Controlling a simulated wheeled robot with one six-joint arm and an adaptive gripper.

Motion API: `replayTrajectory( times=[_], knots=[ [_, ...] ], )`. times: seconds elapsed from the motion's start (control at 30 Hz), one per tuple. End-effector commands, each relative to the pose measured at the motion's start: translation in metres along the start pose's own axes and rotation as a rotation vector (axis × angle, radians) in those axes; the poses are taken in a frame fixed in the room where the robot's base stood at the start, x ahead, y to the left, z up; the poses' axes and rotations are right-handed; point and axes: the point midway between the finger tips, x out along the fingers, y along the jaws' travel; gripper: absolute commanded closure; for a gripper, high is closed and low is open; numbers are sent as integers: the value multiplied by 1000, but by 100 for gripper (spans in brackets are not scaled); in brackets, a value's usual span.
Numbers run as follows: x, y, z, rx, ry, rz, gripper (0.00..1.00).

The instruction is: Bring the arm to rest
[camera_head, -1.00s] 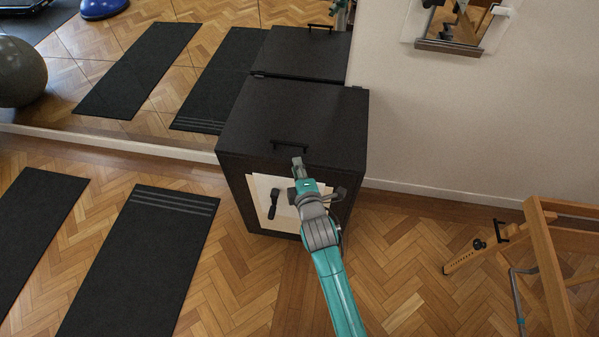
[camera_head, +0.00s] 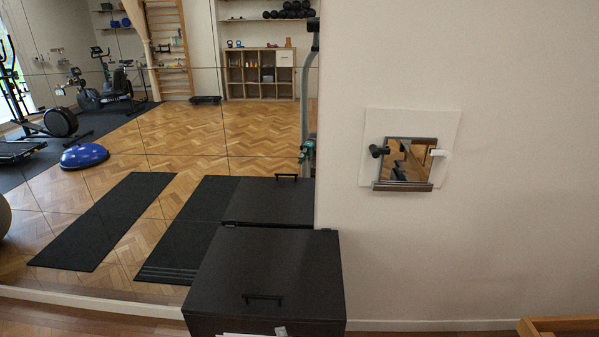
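Only the tip of my gripper (camera_head: 281,331) shows, at the bottom edge of the head view, in front of the black box (camera_head: 268,262). The rest of the gripper and the arm are below the frame. The tip is too small and cut off to tell whether the fingers are open or shut. The tip appears just below the dark handle (camera_head: 263,297) on the lid; I cannot tell whether it touches the box. The box lid is down.
A large wall mirror (camera_head: 130,130) reflects mats, gym equipment and a slim part of my own body. A framed square fixture (camera_head: 409,150) hangs on the pale wall (camera_head: 480,240). A wooden frame (camera_head: 560,325) shows at the bottom right corner.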

Motion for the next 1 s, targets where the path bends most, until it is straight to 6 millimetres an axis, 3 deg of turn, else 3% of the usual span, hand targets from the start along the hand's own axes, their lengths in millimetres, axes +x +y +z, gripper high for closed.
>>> replayTrajectory(
  times=[0.2,0.47,0.73,1.0],
  knots=[
    [-72,-43,40,197,-43,-5,77],
    [-167,-75,73,462,-96,11,77],
    [-266,-87,91,738,-154,46,77],
    [-360,-79,93,1013,-209,101,77]
  ],
)
